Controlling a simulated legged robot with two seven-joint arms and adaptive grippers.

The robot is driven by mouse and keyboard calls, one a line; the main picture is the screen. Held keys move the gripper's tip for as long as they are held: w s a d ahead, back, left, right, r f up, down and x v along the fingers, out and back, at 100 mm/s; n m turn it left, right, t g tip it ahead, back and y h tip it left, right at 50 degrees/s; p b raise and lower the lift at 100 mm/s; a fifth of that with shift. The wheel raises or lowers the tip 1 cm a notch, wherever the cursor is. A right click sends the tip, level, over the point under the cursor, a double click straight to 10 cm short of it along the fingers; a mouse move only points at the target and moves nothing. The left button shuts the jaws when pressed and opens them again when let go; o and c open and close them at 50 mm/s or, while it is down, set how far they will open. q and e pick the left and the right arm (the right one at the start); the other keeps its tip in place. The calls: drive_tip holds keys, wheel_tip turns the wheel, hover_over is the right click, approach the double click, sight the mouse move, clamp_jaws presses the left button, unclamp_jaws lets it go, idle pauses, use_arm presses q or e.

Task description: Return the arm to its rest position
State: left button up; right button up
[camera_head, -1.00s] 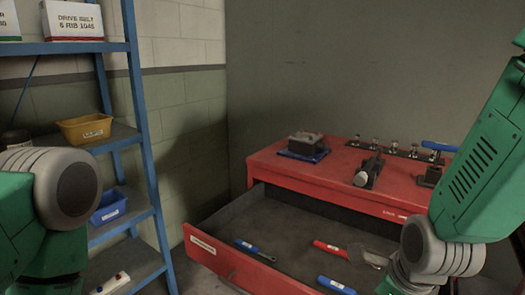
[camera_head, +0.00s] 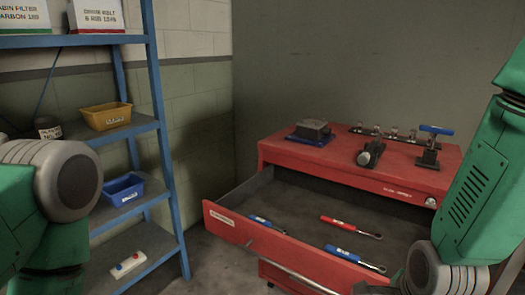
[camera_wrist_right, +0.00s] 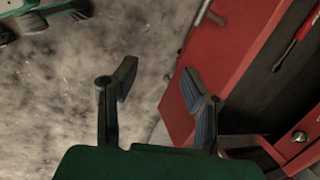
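My right arm comes in from the right in the head view, with its wrist at the lower right, in front of the open drawer. Its gripper is mostly cut off or hidden there. In the right wrist view the right gripper (camera_wrist_right: 157,85) is open, its fingers apart with nothing between them, over the grey floor beside the red drawer (camera_wrist_right: 215,65). My left arm shows at the left edge of the head view. Its gripper is out of view.
The drawer (camera_head: 232,228) of the red cabinet (camera_head: 300,155) stands open, with a red-handled tool (camera_head: 350,225) and blue-handled tools (camera_head: 343,253) inside. A vise-like tool (camera_head: 371,154) stands on top. A blue shelf (camera_head: 165,135) with bins is at left.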

use_arm(q)
drive_tip(key=shift+s, duration=0.15)
use_arm(e)
drive_tip(key=s+d+f+n+g, duration=0.1)
drive_tip(key=s+d+f+n, duration=0.1)
drive_tip(key=s+f+n, duration=0.7)
drive_tip(key=s+d+f+n+g, duration=0.2)
drive_tip(key=s+f+n, duration=0.7)
drive_tip(key=n, duration=0.5)
drive_tip(key=shift+s+d, duration=0.4)
drive_tip(key=shift+s, duration=0.7)
drive_tip(key=shift+d, duration=0.1)
use_arm(q)
drive_tip(key=shift+d+r, duration=0.15)
drive_tip(key=shift+d, duration=0.2)
use_arm(e)
drive_tip(key=shift+d+f, duration=0.1)
drive_tip(key=shift+d, duration=0.2)
